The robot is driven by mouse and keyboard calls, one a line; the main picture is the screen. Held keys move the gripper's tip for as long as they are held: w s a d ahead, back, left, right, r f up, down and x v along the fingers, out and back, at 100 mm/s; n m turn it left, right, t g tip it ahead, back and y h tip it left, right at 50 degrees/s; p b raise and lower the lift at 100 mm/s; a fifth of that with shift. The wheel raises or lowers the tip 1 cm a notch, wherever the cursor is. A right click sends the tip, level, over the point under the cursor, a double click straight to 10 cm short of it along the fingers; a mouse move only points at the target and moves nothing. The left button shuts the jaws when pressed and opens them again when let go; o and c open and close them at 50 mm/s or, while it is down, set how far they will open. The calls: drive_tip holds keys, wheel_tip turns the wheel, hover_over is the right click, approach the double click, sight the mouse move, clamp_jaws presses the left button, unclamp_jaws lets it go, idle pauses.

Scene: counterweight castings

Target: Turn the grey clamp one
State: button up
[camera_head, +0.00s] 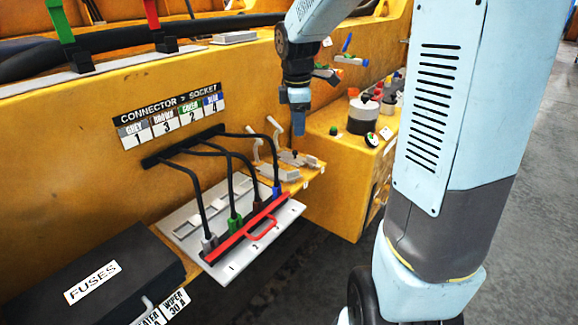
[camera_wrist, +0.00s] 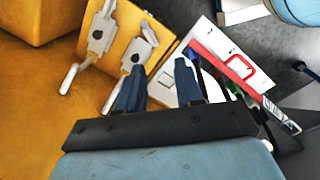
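Two grey clamps sit side by side on the yellow ledge: the nearer clamp (camera_head: 277,173) and the farther clamp (camera_head: 302,159), each with a pale lever standing up toward the wall. Both also show in the wrist view, one clamp (camera_wrist: 102,32) at upper left and the other (camera_wrist: 139,49) nearer the fingers. My gripper (camera_head: 298,132) is above the farther clamp, pointing down. In the wrist view its two blue fingers (camera_wrist: 158,78) are apart with nothing seen between them. I see no contact with a clamp; the exact gap cannot be told.
A grey connector (camera_head: 209,243) stands in the socket plate (camera_head: 232,268) with green, brown and blue ones, under a red bar (camera_head: 240,237). Black cables arch above it. A black fuse box (camera_head: 90,280) is at lower left. A yellow box (camera_head: 345,185) with controls stands right of the clamps.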

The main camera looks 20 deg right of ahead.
sight(293, 171)
drive_tip(key=w+f+n, duration=0.1)
drive_tip(key=f, duration=0.5)
drive_tip(key=w+f+n, duration=0.1)
drive_tip(key=w+f, duration=0.1)
drive_tip(key=f, duration=0.4)
drive_tip(key=w+f+n+g, duration=0.1)
drive_tip(key=f, duration=0.5)
drive_tip(key=shift+w+d+f+n+y, duration=0.15)
drive_tip(key=shift+w+n+y, duration=0.15)
drive_tip(key=shift+w+n, duration=0.1)
drive_tip(key=shift+c, duration=0.5)
clamp_jaws()
